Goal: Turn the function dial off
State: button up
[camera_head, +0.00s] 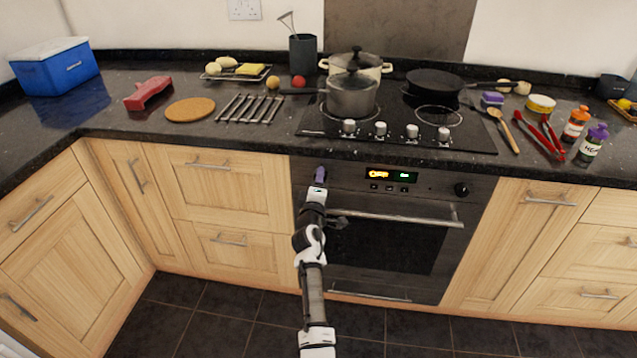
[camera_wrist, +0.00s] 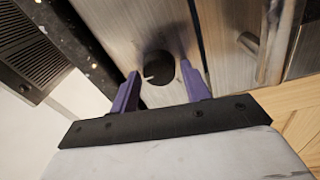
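The function dial (camera_wrist: 160,92) is a round black knob on the oven's metal front panel, with a small pale mark near its left edge in the wrist view. My gripper (camera_wrist: 160,70) is open, its two purple fingers on either side of the dial. I cannot tell whether the fingertips touch it. In the head view my gripper (camera_head: 320,174) is at the left end of the oven's control panel (camera_head: 430,182) and hides this dial. A second black knob (camera_head: 461,190) is at the panel's right end.
The lit display (camera_head: 390,175) shows orange and green areas. The oven door handle (camera_head: 400,217) runs just below the panel, beside my arm. Above, the worktop edge and hob carry a steel pot (camera_head: 351,97) and several hob knobs (camera_head: 380,130). The floor in front is clear.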

jog(key=shift+o, duration=1)
jog(key=shift+s, duration=0.15)
jog(key=s+a, duration=0.1)
jog(key=s, duration=1.2)
jog(key=shift+s+a+f+b, duration=0.2)
jog(key=shift+a+f+b, duration=0.1)
jog(key=shift+f, duration=0.15)
